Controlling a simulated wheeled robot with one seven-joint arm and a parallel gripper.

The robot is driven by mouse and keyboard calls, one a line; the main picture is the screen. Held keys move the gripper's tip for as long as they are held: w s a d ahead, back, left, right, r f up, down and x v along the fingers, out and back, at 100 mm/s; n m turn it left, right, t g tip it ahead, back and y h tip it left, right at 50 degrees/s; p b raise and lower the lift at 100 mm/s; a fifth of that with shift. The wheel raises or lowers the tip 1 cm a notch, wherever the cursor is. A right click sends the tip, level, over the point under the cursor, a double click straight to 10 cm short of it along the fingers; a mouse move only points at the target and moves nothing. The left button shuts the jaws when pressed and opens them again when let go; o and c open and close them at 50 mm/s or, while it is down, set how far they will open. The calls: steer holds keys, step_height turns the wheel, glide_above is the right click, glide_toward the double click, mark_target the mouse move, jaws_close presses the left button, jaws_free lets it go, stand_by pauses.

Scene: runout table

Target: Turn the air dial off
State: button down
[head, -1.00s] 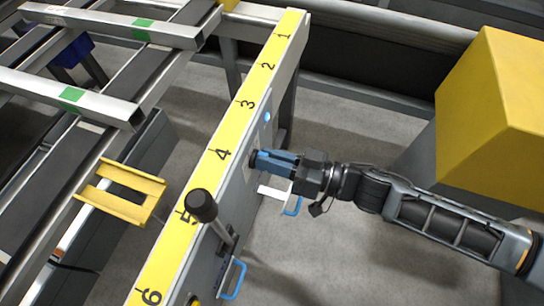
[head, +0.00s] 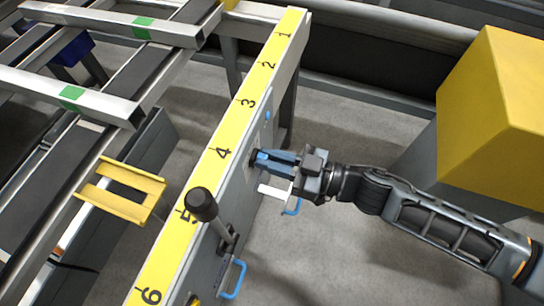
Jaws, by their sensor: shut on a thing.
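The air dial (head: 256,158) is a small dark knob on the grey panel (head: 233,190) below the yellow number strip, close to the mark 4. My gripper (head: 264,161) has blue fingers and is shut on the dial, reaching it from the right. The fingers hide most of the dial, so its pointer and any markings cannot be read.
A black-knobbed lever (head: 204,207) stands to the lower left of my gripper. Blue handles (head: 234,279) stick out from the panel, and a white piece (head: 275,194) lies just under my fingers. A large yellow box (head: 495,105) stands at the right. The floor between is clear.

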steer(key=n, duration=0.3)
steer(key=n+b, duration=0.1)
steer(key=n, duration=0.7)
steer(key=shift+s+a+f, duration=0.15)
steer(key=shift+s+f, duration=0.05)
steer(key=shift+s, duration=0.2)
stand_by(0.3)
steer(key=c, duration=1.1)
jaws_free()
steer(key=v, duration=0.8)
